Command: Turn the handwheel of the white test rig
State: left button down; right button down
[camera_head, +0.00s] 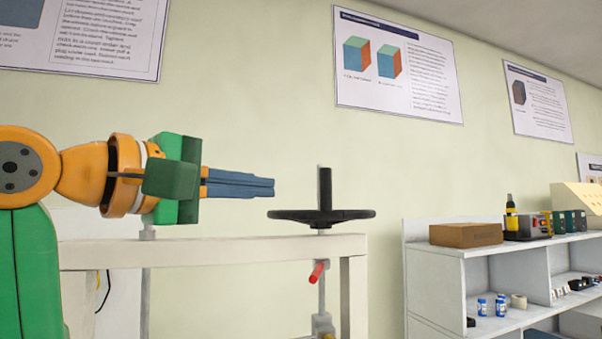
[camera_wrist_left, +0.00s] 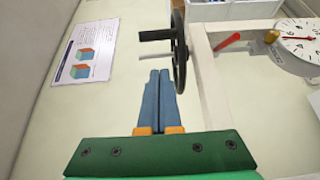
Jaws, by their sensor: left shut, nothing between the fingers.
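The black handwheel (camera_head: 345,214) lies flat on top of the white test rig (camera_head: 210,252), with an upright black handle (camera_head: 325,188) on it. In the left wrist view the handwheel (camera_wrist_left: 180,52) shows edge-on, with its handle (camera_wrist_left: 155,35) pointing left. My left gripper (camera_head: 272,187) is shut and empty, its blue fingers pointing right at the handle. The fingertips are just left of the handwheel and slightly above its rim, apart from the handle in the head view. In the left wrist view the fingertips (camera_wrist_left: 159,72) appear close to the rim; contact cannot be told. My right gripper is not in view.
A red lever (camera_head: 317,272) sticks out below the rig's top beam. A dial gauge (camera_wrist_left: 300,38) shows in the left wrist view. A white shelf (camera_head: 480,250) with a brown box (camera_head: 466,235) stands at right. Posters hang on the wall. Space above the handwheel is clear.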

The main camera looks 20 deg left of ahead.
aim_at(321, 196)
pick_arm(q)
jog(key=w+d+p, duration=0.2)
jog(key=w+d, duration=0.2)
jog(key=d, duration=0.2)
jog(key=shift+w+n+y, duration=0.2)
jog(key=shift+n+y, duration=0.1)
jog(key=shift+y, duration=0.1)
jog(key=shift+a, duration=0.15)
